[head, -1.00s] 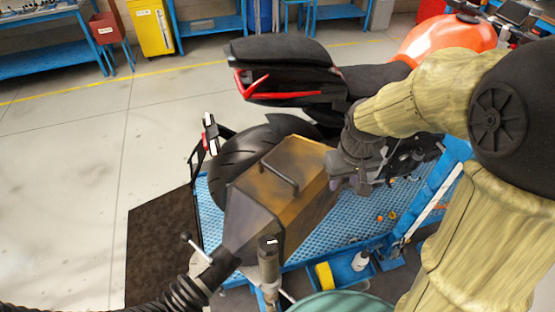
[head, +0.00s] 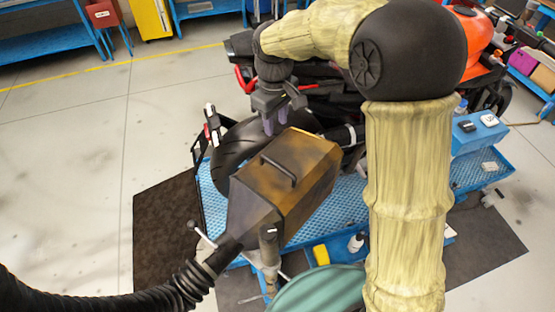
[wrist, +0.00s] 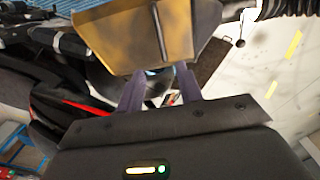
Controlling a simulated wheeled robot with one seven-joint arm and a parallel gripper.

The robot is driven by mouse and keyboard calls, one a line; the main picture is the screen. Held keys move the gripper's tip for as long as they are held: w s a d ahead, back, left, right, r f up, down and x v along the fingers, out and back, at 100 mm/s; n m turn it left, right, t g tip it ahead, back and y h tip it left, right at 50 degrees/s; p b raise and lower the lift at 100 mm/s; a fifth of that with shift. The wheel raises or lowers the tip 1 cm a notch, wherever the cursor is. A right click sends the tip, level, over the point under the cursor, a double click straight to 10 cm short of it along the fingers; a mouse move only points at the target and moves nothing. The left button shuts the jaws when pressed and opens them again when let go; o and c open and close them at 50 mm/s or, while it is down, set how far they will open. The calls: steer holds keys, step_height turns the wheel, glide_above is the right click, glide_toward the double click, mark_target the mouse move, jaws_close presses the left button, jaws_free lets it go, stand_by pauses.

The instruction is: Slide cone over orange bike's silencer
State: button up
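The cone (head: 285,195) is a brown, boxy tapered hood with a dark handle (head: 279,171) on top. Its narrow end joins a black hose at lower left, and its wide end points to upper right. In the wrist view the cone (wrist: 135,38) fills the top middle. The orange bike (head: 468,45) stands behind. Its silencer (head: 342,135) seems to be the dark tube with a pale band by the wide end; I cannot tell whether they overlap. My gripper (head: 276,122) is open and empty above the cone's far side, near the rear tyre. Its purple fingers (wrist: 160,88) are apart.
A blue mesh platform (head: 340,205) lies under the bike and cone. The black hose (head: 180,292) runs to lower left. A stand (head: 268,250) is beneath the cone. A teal round top (head: 320,290) is in front.

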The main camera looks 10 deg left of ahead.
mark_target(277, 164)
step_height(277, 164, down, 17)
steer(key=p, duration=0.4)
steer(key=shift+w+d, duration=0.15)
steer(key=shift+r, duration=0.1)
steer(key=shift+c, duration=0.3)
jaws_close()
